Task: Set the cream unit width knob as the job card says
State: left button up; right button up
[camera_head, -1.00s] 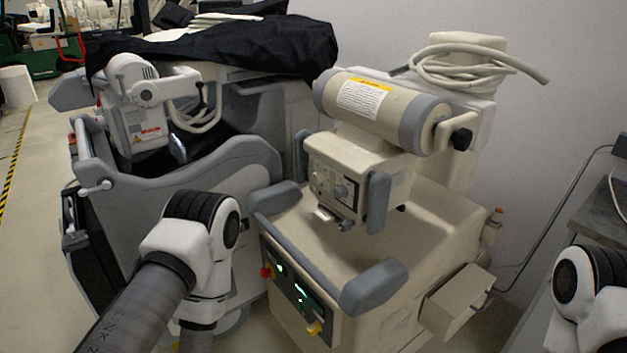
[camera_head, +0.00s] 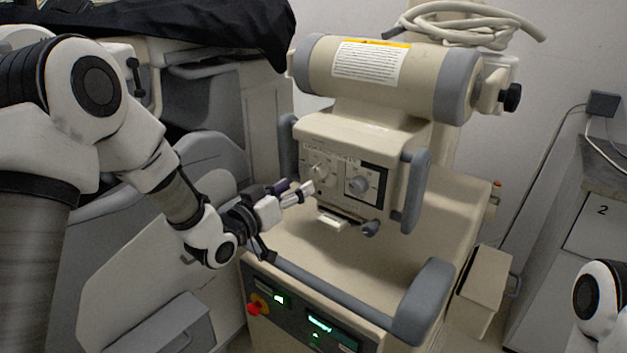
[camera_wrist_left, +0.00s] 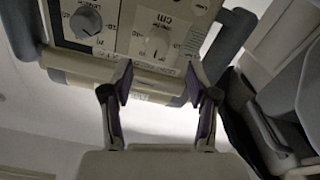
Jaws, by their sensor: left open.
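The cream unit's control head (camera_head: 345,140) faces me with two knobs on its front panel. The left knob (camera_head: 322,172) is pale; the right knob (camera_head: 358,185) is grey on a dark-framed plate. In the left wrist view the panel is upside down, with the grey knob (camera_wrist_left: 86,22) at left and the pale knob (camera_wrist_left: 157,40) at right, beside a "cm" mark. I cannot read which is width. My left gripper (camera_head: 302,190) is open and empty, just in front of the panel's lower left; its spread fingers (camera_wrist_left: 160,82) also show in the wrist view, apart from both knobs.
A cylinder with a white, yellow-topped label (camera_head: 370,65) sits above the head; its text is unreadable. Grey handles (camera_head: 415,190) flank the head. A grey bumper (camera_head: 425,300) and a red knob (camera_head: 258,304) are below. A black-covered grey cart (camera_head: 190,140) stands left.

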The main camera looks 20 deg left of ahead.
aim_at(315, 175)
pick_arm(q)
jog(key=x, duration=0.7)
jog(key=shift+d, duration=0.15)
jog(key=shift+s, duration=0.1)
grip_shut()
